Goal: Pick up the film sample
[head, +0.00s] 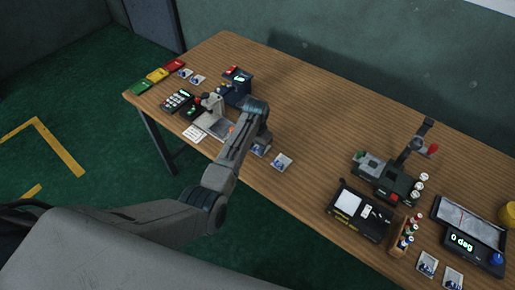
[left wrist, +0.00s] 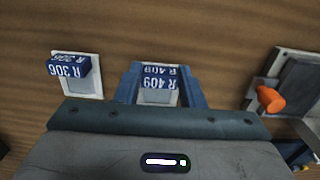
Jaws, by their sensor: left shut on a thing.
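My left gripper (head: 260,146) is at the near edge of the wooden table, pointing down. In the left wrist view its two blue fingers (left wrist: 160,92) are shut on a film sample (left wrist: 159,78), a white square with a blue label reading R 409. The same sample shows partly in the head view (head: 257,151), the rest hidden by the gripper. I cannot tell whether it still touches the table. A second sample, R 306 (left wrist: 68,68), lies beside it, apart from the fingers; in the head view it is to the right (head: 281,162). My right gripper is not in view.
A device with an orange knob (left wrist: 270,99) stands close to the gripper. A dark blue machine (head: 238,88) is behind it. A grey-black instrument (head: 385,180), a black case (head: 359,212) and a "0 deg" display unit (head: 468,236) stand right. The table's middle (head: 320,130) is clear.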

